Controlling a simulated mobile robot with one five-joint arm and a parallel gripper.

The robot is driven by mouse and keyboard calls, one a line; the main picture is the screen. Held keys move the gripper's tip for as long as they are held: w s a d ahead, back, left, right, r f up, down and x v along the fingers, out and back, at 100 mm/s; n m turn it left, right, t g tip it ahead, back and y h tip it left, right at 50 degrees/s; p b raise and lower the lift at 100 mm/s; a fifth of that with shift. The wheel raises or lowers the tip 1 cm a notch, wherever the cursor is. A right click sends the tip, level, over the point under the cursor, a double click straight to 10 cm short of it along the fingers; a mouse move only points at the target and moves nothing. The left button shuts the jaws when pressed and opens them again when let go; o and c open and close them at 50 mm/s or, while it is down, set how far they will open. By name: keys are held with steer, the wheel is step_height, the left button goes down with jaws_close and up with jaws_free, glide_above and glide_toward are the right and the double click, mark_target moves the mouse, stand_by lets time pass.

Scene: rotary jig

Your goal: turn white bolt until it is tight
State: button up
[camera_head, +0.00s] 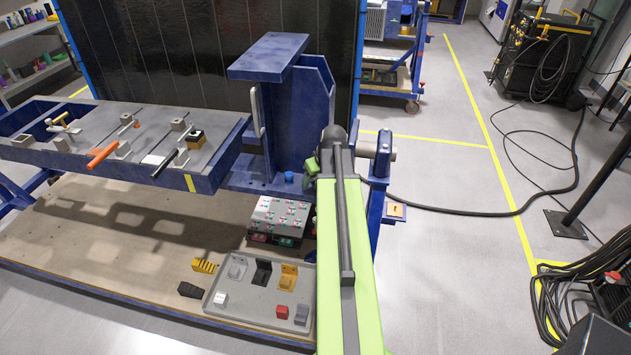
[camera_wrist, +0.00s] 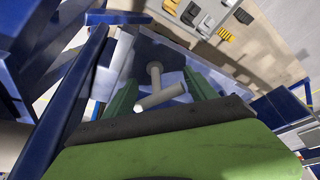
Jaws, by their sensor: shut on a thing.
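The white bolt (camera_wrist: 162,97) shows in the wrist view as a pale bar with a round-ended stem beside it, in front of a blue frame. My gripper (camera_wrist: 158,84) has its two green fingers on either side of the bolt's bar and is shut on it. How firmly the bolt is seated cannot be told. In the head view my green arm reaches to the right side of the blue jig (camera_head: 272,58), and the bolt and most of my gripper are hidden behind the arm.
A grey tray (camera_head: 248,309) with several brackets lies on the wooden platform below the jig. A patterned box (camera_head: 280,215) stands behind it. The blue fixture table (camera_head: 205,183) with several clamps is at left. A black cable (camera_head: 470,213) crosses the floor at right.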

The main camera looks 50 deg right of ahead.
steer(key=shift+d+r, duration=0.1)
steer(key=shift+d, duration=0.35)
steer(key=o, duration=1.4)
steer(key=shift+d, duration=0.15)
steer(key=shift+o, duration=1.1)
steer(key=shift+a, duration=0.25)
steer(key=p+v, duration=1.6)
steer(key=v, duration=0.1)
steer(key=shift+s, duration=0.15)
